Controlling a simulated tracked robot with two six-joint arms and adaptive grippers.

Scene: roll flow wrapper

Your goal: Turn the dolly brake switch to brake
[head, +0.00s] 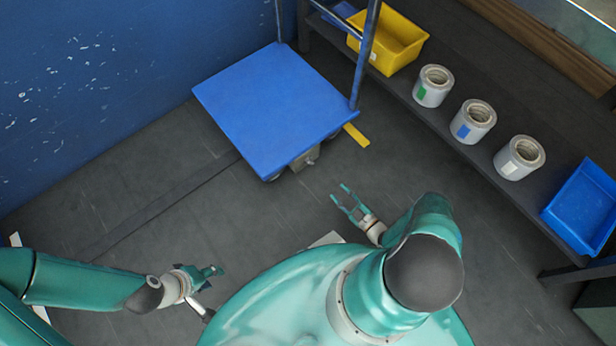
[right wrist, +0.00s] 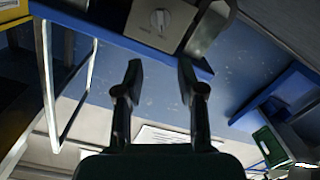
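The blue dolly (head: 270,110) stands on the floor near the blue wall in the head view. A grey brake box (head: 305,158) shows under its near right edge. In the right wrist view the brake switch (right wrist: 160,18), a pale round knob, sits on the box at the top of the picture. The labels beside it are too small to read. My right gripper (head: 346,200) is open and empty, apart from the box, and its two spread fingers show in the right wrist view (right wrist: 161,75). My left gripper (head: 212,271) is low at the left, far from the dolly; its finger gap is unclear.
A dark shelf (head: 445,145) along the right holds a yellow bin (head: 400,45), several white rolls (head: 472,122) and a blue bin (head: 583,205). The dolly's handle posts (head: 366,55) rise at its right side.

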